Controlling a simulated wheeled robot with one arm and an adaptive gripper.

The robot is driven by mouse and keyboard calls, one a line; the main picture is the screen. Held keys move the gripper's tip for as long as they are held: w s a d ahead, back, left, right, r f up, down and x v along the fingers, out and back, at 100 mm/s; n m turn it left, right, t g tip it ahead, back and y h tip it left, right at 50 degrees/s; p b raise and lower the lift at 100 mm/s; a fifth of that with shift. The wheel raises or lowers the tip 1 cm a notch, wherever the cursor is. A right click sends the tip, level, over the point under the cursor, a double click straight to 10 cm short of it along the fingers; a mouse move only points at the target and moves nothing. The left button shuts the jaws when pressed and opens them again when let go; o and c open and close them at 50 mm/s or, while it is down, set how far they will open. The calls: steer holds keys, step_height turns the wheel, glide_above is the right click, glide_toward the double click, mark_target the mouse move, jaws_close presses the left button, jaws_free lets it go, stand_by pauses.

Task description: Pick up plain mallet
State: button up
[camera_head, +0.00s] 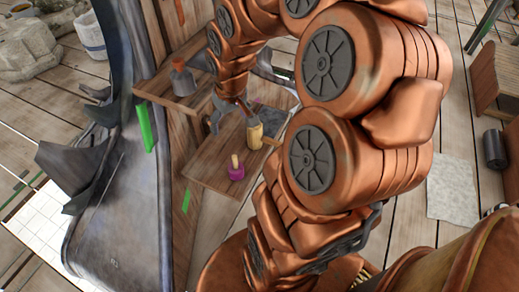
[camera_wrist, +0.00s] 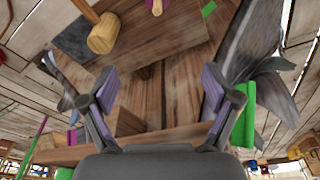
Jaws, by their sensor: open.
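The plain mallet, with a pale wooden head (camera_head: 254,135), stands on the lower wooden shelf (camera_head: 215,165). In the wrist view the mallet's head (camera_wrist: 103,36) is at the upper left, with its handle running to the upper left. My gripper (camera_head: 230,112) is open, above the shelf and just left of the mallet in the head view. In the wrist view my gripper (camera_wrist: 160,85) has its fingers spread wide with nothing between them. The mallet lies outside them. Whether a finger touches it, I cannot tell.
A purple mallet (camera_head: 236,173) with a pale handle stands near the shelf's front edge. A dark grey pad (camera_head: 272,118) lies behind the plain mallet. A grey weight-like object (camera_head: 182,80) sits on the upper left shelf. Dark curved metal sheeting (camera_head: 135,190) flanks the left.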

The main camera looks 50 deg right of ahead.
mark_target(258, 128)
steer(key=w+d+f+b, duration=0.1)
steer(key=d+f+b, duration=0.2)
steer(key=d+f, duration=0.2)
steer(key=w+d+f+m+t+b, duration=0.1)
steer(key=d+f+b, duration=0.1)
steer(key=d+f, duration=0.3)
steer(key=w+d+f+m+t+h+b, duration=0.1)
steer(key=d+f+b, duration=0.2)
steer(key=d+f, duration=0.1)
steer(key=shift+d+f+b, duration=0.3)
steer(key=shift+d+f, duration=0.1)
steer(key=shift+f, duration=0.05)
steer(key=shift+w+d+f, duration=0.15)
steer(key=shift+w+f, duration=0.1)
steer(key=shift+f, duration=0.25)
steer(key=shift+b+x, duration=1.05)
steer(key=shift+x, duration=2.25)
steer(key=shift+r, duration=0.1)
steer(key=c, duration=1.4)
